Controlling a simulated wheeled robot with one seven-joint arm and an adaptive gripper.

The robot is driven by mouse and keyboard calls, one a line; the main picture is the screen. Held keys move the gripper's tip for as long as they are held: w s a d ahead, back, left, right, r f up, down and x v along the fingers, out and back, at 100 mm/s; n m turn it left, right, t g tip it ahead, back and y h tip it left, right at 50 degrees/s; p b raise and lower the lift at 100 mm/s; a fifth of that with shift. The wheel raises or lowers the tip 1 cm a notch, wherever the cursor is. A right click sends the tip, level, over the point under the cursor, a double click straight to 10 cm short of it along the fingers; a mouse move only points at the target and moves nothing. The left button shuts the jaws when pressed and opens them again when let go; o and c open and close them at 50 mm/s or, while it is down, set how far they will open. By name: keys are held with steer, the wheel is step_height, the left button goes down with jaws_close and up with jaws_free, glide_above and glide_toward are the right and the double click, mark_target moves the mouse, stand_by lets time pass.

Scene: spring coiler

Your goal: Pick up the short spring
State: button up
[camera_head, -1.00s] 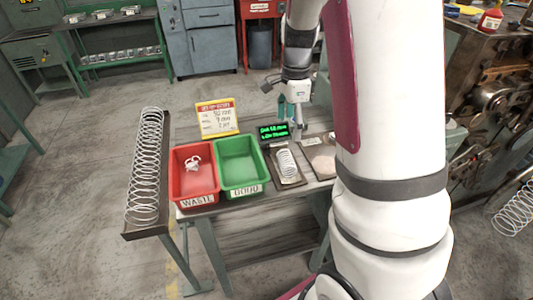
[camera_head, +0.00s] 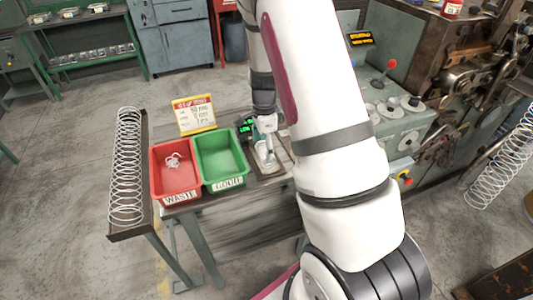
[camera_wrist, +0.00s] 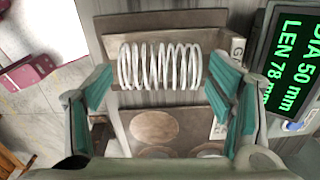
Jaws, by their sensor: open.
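The short spring (camera_wrist: 160,66) is a pale wire coil. In the wrist view it lies sideways on a dark tray (camera_wrist: 225,38), between my two teal fingers and a little beyond their tips. My gripper (camera_wrist: 163,95) is open and nothing is held. In the head view my gripper (camera_head: 265,155) is over the tray to the right of the green bin, and my arm hides most of the spring there. I cannot tell whether the fingers touch the spring.
A red WASTE bin (camera_head: 176,184) holding some tangled wire and a green GOOD bin (camera_head: 223,171) stand left of my gripper. A long spring lies on a rack (camera_head: 147,185) at the left. A display (camera_wrist: 293,60) is close by, reading DIA 50 mm, LEN 78 mm. A yellow-red sign (camera_head: 195,115) stands behind the bins.

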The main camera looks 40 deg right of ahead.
steer(key=shift+f, duration=1.15)
steer(key=c, duration=1)
steer(key=shift+r, duration=0.1)
steer(key=shift+c, duration=0.2)
steer(key=shift+r, duration=0.4)
step_height(320, 180, up, 3)
steer(key=shift+s+a+f+b, duration=0.1)
steer(key=shift+s+f+b, duration=0.05)
steer(key=shift+b, duration=0.25)
steer(key=s+a+r, duration=0.1)
steer(key=s+a, duration=0.3)
steer(key=s, duration=1.1)
steer(key=shift+r, duration=0.15)
